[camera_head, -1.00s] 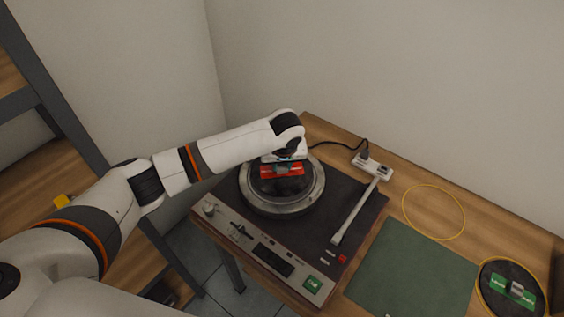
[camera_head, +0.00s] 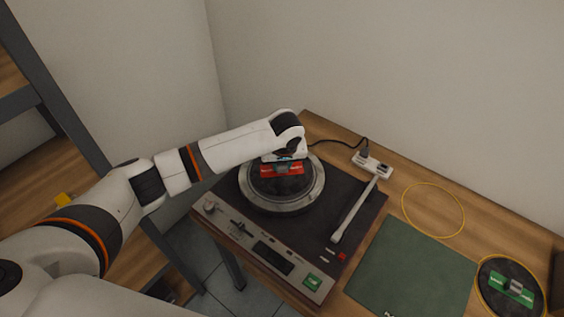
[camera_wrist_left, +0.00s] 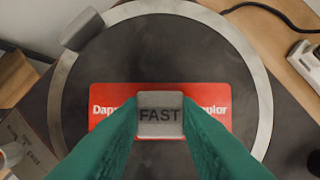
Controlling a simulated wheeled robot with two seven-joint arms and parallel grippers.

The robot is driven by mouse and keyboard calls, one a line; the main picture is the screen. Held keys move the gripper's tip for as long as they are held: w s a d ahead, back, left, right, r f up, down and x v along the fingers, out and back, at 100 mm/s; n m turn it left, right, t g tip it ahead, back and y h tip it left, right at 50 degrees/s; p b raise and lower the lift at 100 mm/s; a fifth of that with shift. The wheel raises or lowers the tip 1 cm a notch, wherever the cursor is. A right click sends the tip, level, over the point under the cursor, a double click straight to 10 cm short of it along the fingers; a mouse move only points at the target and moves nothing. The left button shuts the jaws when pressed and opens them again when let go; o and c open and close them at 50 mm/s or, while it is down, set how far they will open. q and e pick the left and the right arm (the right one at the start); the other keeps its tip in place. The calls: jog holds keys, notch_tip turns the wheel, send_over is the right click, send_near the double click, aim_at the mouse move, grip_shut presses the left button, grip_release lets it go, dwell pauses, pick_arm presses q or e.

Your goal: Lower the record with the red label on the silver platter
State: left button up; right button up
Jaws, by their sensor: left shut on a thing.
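The black record (camera_head: 281,190) with the red label (camera_head: 268,171) is over the silver platter (camera_head: 317,196) of the turntable. In the left wrist view the record (camera_wrist_left: 205,60) appears inside the platter's silver ring (camera_wrist_left: 262,80). My left gripper (camera_wrist_left: 160,128) is shut on a grey block marked "FAST" (camera_wrist_left: 160,107) at the middle of the red label (camera_wrist_left: 108,100). In the head view my left gripper (camera_head: 283,164) is above the label, partly hidden by its wrist. I cannot tell whether the record touches the platter. My right gripper is not in view.
The tonearm (camera_head: 355,208) lies right of the platter, clear of the record. A green mat (camera_head: 415,270), a yellow ring (camera_head: 462,222) and a green-labelled record (camera_head: 490,268) lie farther right. A white power strip (camera_head: 373,165) stands behind. A grey shelf frame (camera_head: 62,125) is at left.

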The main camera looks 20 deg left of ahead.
pick_arm(q)
jog(key=shift+f, duration=0.65)
dwell(0.5)
jog(key=o, duration=1.1)
jog(key=w+p+v, duration=0.1)
jog(key=p+v, duration=0.6)
jog(key=v, duration=1)
jog(key=shift+a+r, duration=0.25)
jog(key=shift+r, duration=0.3)
jog(key=shift+w, duration=0.1)
dwell(0.3)
